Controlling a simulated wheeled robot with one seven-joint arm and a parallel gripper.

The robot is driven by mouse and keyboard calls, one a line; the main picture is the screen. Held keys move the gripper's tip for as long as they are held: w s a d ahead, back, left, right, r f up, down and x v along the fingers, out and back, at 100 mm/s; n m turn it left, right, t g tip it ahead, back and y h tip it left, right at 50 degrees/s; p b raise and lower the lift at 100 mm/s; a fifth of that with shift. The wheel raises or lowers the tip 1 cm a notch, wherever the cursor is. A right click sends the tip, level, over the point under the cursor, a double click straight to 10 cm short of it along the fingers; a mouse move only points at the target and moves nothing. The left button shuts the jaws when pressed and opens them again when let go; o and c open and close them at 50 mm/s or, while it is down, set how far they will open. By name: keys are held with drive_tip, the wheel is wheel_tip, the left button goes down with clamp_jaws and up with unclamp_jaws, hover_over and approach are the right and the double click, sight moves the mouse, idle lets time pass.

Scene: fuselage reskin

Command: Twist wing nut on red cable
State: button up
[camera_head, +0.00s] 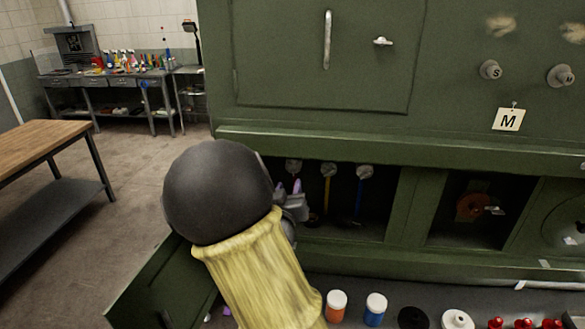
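In the head view, my gripper (289,187) is inside the left end of a dark recess in the green panel. Its two purple fingertips show a small gap between them, and nothing is seen held. A grey terminal (293,166) sits just above the fingertips on the recess's upper edge. No red cable can be made out; my arm and gripper cover much of that spot. To the right hang a yellow cable (327,190) and a blue cable (360,192), each below a similar grey terminal. A wing nut cannot be told apart on these terminals at this size.
A lowered green door (160,285) hangs at the lower left. An orange jar (336,303), a blue jar (375,308) and several caps stand on the ledge in front. A second recess with an orange-brown disc (474,206) lies right. A wooden table (40,138) stands left; the floor between is clear.

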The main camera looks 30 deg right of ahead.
sight(292, 171)
drive_tip(key=p+x, duration=0.2)
drive_tip(key=x, duration=0.5)
drive_tip(key=shift+w+p, duration=0.25)
drive_tip(key=shift+p, duration=0.05)
drive_tip(key=shift+w+d+f, duration=0.1)
drive_tip(key=shift+w+d, duration=0.05)
drive_tip(key=shift+w, duration=0.15)
drive_tip(key=shift+s, duration=0.1)
clamp_jaws()
